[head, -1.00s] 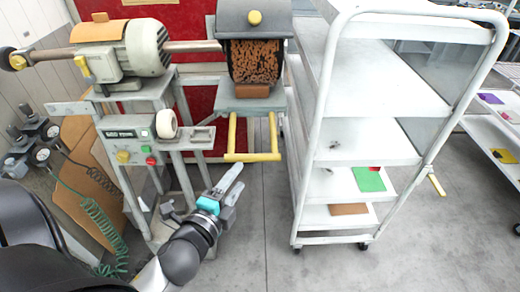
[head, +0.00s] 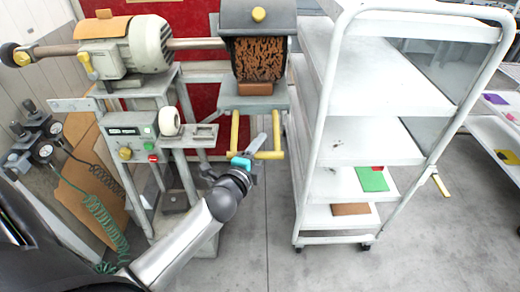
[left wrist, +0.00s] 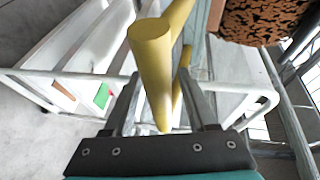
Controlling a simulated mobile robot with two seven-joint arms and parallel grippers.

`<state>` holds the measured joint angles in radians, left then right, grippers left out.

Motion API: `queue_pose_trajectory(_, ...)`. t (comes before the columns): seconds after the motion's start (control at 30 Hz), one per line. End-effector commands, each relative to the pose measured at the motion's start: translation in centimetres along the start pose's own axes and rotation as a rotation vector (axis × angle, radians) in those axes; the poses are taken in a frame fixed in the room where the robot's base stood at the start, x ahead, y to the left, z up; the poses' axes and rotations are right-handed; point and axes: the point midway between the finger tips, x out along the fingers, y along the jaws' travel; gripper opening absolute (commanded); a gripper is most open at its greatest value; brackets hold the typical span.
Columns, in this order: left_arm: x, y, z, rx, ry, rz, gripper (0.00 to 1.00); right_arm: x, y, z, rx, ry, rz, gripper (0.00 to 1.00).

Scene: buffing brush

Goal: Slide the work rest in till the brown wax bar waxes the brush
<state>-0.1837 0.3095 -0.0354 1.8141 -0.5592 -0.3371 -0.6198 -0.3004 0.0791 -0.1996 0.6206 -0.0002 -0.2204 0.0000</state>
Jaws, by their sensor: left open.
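The brush (head: 258,62) is a brown-and-black bristled drum under a dark hood; part of it shows in the left wrist view (left wrist: 265,20). The brown wax bar (head: 256,89) sits on the grey work rest (head: 253,102) just below the brush; I cannot tell whether they touch. A yellow U-shaped handle (head: 235,135) hangs from the rest towards me. My left gripper (head: 267,135) is open at the handle's front bar. In the left wrist view the yellow handle (left wrist: 152,60) shows between the two fingers (left wrist: 160,100). My right gripper is out of view.
A white shelf cart (head: 385,95) stands close to the right of the handle. The machine's control box (head: 130,130), with knobs and a white wheel, is to the left on a grey stand. Grey floor (head: 270,240) is clear in front.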

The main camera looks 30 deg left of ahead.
Motion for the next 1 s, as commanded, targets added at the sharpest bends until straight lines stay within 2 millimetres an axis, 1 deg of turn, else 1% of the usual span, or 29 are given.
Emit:
queue_pose_trajectory(0.3, 0.21, 0.0, -0.01, 0.0, 0.001, 0.0, 0.57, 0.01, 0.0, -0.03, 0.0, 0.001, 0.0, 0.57)
queue_pose_trajectory(0.37, 0.2, 0.01, -0.01, 0.0, 0.0, 0.0, 0.51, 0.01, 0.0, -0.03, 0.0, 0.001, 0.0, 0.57)
queue_pose_trajectory(0.8, 0.18, 0.02, -0.01, 0.0, 0.0, 0.001, 0.02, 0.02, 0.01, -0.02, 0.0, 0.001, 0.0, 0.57)
queue_pose_trajectory(0.83, 0.18, 0.02, -0.01, 0.0, 0.0, 0.001, 0.0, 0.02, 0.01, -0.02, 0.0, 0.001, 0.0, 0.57)
queue_pose_trajectory(1.0, 0.18, 0.03, -0.02, 0.0, 0.0, 0.001, 0.0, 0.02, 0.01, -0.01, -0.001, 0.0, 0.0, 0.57)
